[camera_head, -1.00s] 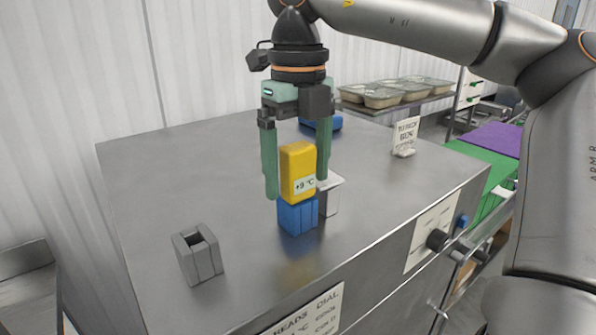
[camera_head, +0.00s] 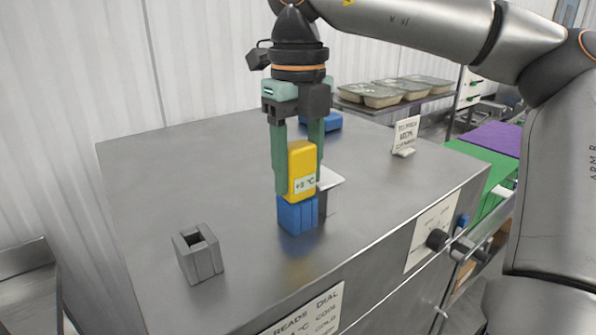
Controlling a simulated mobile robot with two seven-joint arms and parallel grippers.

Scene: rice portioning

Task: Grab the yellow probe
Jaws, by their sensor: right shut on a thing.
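The yellow probe (camera_head: 302,160) stands upright in a blue holder (camera_head: 297,215) on the steel counter. Its label reads about +9 °C. My right gripper (camera_head: 299,175) points straight down with its green fingers on either side of the probe, shut on it. The far finger is partly hidden behind the probe. My left gripper is not in view.
A grey empty holder (camera_head: 197,256) stands at the front left of the counter (camera_head: 160,170). A small sign card (camera_head: 405,135) stands at the right. A blue object (camera_head: 322,122) lies behind the gripper. Filled trays (camera_head: 384,96) sit on a shelf beyond. The counter's left side is clear.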

